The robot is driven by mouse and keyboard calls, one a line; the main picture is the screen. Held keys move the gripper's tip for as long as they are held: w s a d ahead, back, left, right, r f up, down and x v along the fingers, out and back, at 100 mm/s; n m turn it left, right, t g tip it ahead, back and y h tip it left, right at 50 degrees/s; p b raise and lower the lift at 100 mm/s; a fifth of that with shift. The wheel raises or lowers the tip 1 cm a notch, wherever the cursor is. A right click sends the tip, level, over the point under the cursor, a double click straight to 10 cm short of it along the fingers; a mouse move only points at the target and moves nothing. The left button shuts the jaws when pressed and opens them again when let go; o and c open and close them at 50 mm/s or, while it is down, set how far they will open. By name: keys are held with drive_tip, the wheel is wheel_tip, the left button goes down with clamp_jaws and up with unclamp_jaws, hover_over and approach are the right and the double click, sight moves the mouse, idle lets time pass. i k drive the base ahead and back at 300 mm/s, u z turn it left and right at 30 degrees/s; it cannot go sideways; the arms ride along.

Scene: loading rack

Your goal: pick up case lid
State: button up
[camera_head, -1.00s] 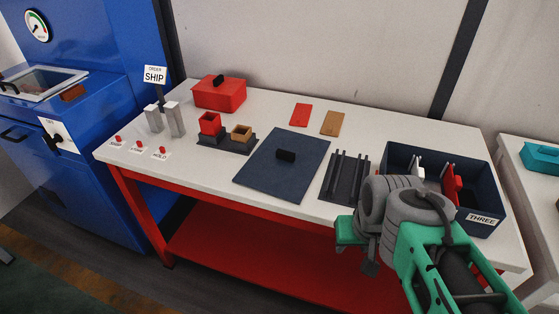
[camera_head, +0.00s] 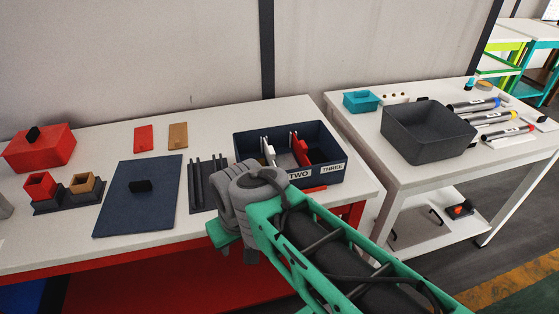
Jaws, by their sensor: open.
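A dark blue flat panel (camera_head: 112,213) with a black block-shaped handle (camera_head: 140,186) lies on the white table, left of my arm. A red box (camera_head: 40,150) with a black knob (camera_head: 33,133) on its top stands at the far left. I cannot tell for certain which of these is the case lid. My gripper (camera_head: 236,246) is at the table's front edge, right of the blue panel and apart from it. It is open with nothing seen in it; its fingers are small and partly hidden by my arm.
A ribbed black rack (camera_head: 197,183) and a dark divided bin (camera_head: 333,158) labelled TWO and THREE stand near my arm. Small red and tan blocks sit in a dark holder (camera_head: 68,202). A second table with a grey bin (camera_head: 428,132) stands right.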

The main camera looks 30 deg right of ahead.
sight(141, 196)
drive_tip(key=z, duration=0.3)
drive_tip(key=i, duration=0.4)
drive_tip(key=u, duration=2.2)
